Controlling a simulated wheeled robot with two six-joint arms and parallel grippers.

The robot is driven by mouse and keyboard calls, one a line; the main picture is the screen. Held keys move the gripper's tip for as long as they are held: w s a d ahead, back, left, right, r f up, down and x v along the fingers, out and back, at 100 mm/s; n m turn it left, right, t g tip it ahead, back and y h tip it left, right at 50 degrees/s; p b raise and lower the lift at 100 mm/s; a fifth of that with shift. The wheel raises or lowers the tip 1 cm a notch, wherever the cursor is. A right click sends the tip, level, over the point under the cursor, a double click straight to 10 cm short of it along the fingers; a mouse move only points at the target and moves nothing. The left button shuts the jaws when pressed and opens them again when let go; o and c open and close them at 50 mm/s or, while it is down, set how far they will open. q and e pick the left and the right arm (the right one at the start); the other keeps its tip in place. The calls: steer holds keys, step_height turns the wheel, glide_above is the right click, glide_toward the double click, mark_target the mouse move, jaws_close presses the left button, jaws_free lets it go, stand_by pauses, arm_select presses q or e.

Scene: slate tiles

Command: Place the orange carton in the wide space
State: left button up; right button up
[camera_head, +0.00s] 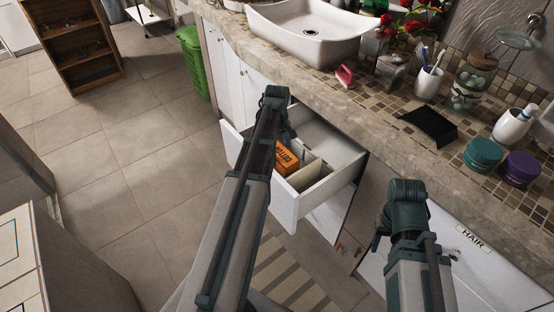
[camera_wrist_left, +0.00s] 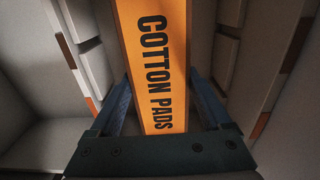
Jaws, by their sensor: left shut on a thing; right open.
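The orange carton (camera_head: 286,160) is in the open drawer (camera_head: 318,190), partly hidden behind my left arm in the head view. In the left wrist view the carton (camera_wrist_left: 158,60) reads "COTTON PADS" and lies between the two fingers. My left gripper (camera_head: 284,134) is shut on it, reaching down into the drawer. Pale dividers (camera_wrist_left: 228,60) stand on both sides of the carton. I cannot tell whether the carton touches the drawer floor. My right gripper (camera_head: 378,236) is open and empty, outside the drawer at its right.
The stone counter (camera_head: 388,128) runs above the drawer, with a white sink (camera_head: 312,32), a black tray (camera_head: 432,126), a cup of toothbrushes (camera_head: 428,82) and teal and purple jars on it. A closed drawer labelled HAIR (camera_head: 474,238) is at right.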

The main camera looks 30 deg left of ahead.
arm_select(q)
step_height(320, 180, down, 4)
steer(key=b, duration=0.3)
steer(key=shift+r, duration=0.15)
steer(key=shift+r, duration=0.15)
steer(key=o, duration=1.2)
steer(key=shift+f, duration=0.2)
steer(key=shift+o, duration=0.2)
steer(key=shift+r, duration=0.15)
